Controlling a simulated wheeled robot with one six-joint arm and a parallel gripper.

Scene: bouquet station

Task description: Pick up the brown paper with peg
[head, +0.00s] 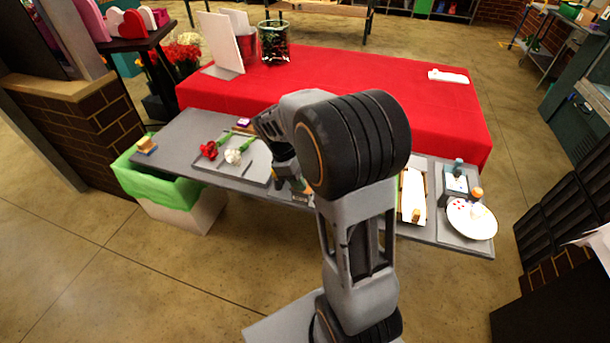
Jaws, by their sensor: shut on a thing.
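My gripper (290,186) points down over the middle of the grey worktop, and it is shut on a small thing. That thing is mostly hidden by the jaws and my arm. A bit of green and a small brownish patch show by the fingertips, but I cannot tell what they belong to. I cannot clearly make out the brown paper with peg. A white sheet (412,195) with brown wooden strips along its sides lies right of my arm, apart from the gripper.
Red flowers (209,149) and a white flower (233,156) lie on a grey tray left of the gripper. A white plate (471,219) and a small dispenser (456,182) stand at the right. A green-lined bin (160,185) is at the left end. A red-covered table (330,75) stands behind.

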